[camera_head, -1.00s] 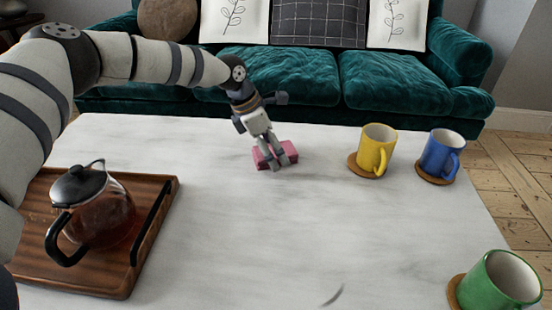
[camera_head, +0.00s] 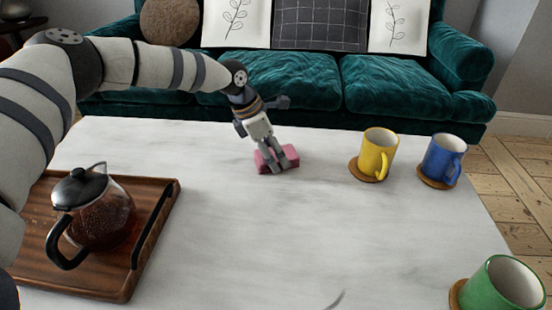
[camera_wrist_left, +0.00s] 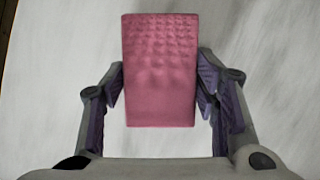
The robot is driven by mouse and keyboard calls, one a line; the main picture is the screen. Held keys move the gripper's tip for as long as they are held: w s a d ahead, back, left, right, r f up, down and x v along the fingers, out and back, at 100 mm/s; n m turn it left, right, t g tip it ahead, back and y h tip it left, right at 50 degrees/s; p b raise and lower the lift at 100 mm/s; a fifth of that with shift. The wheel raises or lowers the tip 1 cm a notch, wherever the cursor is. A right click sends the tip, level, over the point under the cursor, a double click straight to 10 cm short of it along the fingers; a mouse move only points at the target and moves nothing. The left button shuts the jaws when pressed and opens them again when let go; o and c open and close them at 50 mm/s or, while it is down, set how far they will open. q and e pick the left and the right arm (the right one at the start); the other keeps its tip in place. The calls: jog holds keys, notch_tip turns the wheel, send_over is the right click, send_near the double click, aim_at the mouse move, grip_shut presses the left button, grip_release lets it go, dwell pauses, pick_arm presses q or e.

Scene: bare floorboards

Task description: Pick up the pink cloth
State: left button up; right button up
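The pink cloth (camera_head: 291,154) is a small folded block with a dimpled top, lying on the white marble table beyond the middle. My left gripper (camera_head: 274,166) reaches down over it, fingers pointing at the table. In the left wrist view the cloth (camera_wrist_left: 160,75) lies between the two fingertips of the left gripper (camera_wrist_left: 160,88), which meet its two long sides. It looks shut on the cloth. The cloth still appears to be at table height; whether it touches the table is hard to tell. My right gripper is not in view.
A wooden tray (camera_head: 120,281) with a glass teapot (camera_head: 104,215) is at the left. A yellow mug (camera_head: 375,152), a blue mug (camera_head: 438,158) and a green mug (camera_head: 490,288) stand on coasters at the right. A green sofa (camera_head: 390,85) is behind. The table's middle is clear.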

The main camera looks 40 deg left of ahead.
aim_at(274, 154)
pick_arm(q)
jog(key=c, duration=0.3)
jog(key=shift+c, duration=0.2)
jog(key=shift+r, duration=0.25)
notch_tip(274, 154, up, 3)
jog(key=shift+p, duration=0.55)
jog(key=s+d+r+p, duration=0.6)
jog(key=s+r, duration=0.4)
jog(key=s, duration=0.2)
jog(key=shift+s+d+p, duration=0.15)
jog(key=shift+s+p, duration=0.1)
jog(key=shift+p, duration=0.15)
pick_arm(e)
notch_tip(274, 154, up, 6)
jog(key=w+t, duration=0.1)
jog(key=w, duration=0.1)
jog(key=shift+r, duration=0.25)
